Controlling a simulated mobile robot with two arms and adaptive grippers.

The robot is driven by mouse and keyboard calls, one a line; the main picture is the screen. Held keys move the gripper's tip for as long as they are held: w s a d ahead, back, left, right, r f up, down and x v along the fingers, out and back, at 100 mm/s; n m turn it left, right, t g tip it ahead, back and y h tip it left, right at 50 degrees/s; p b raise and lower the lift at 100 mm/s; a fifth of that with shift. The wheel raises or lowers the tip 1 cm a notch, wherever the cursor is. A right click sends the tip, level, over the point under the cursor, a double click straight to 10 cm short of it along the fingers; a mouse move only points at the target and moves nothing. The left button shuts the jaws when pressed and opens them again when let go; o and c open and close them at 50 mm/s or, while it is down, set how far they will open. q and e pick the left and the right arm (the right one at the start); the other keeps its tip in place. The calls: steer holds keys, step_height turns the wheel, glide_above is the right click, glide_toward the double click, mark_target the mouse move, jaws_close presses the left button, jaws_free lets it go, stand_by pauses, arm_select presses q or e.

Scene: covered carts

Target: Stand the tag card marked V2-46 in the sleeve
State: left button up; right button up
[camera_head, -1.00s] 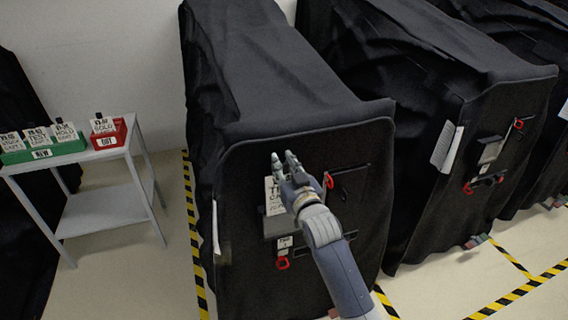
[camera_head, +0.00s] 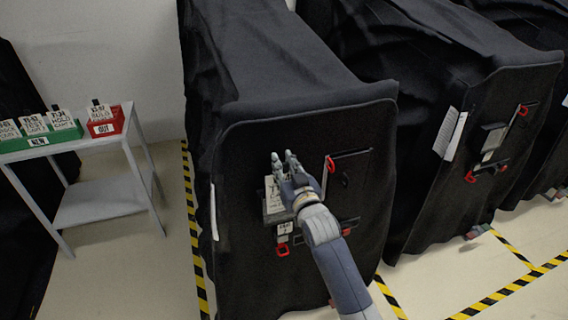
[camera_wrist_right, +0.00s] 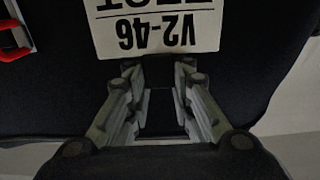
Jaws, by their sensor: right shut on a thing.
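In the right wrist view the card (camera_wrist_right: 155,28) reads V2-46, upside down, beyond the fingertips of the right gripper (camera_wrist_right: 157,68). A grey sleeve (camera_head: 271,218) is on the panel at the card's lower edge in the head view. I cannot tell whether the card is inside it or in front of it. My left gripper is not in view.
A small tag (camera_head: 284,229) and red clips (camera_head: 282,250) are by the sleeve. A grey side table (camera_head: 100,195) at left bears a green NEW tray (camera_head: 62,134) with several cards and a red OUT tray (camera_head: 117,122) with one. Another covered cart (camera_head: 420,190) stands right.

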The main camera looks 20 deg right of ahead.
steer(key=shift+f, duration=0.25)
stand_by(0.3)
steer(key=shift+f+b, duration=0.65)
steer(key=shift+f, duration=0.2)
steer(key=o, duration=1)
steer(key=s, duration=1.2)
steer(key=shift+d, duration=0.2)
steer(key=shift+f, duration=0.1)
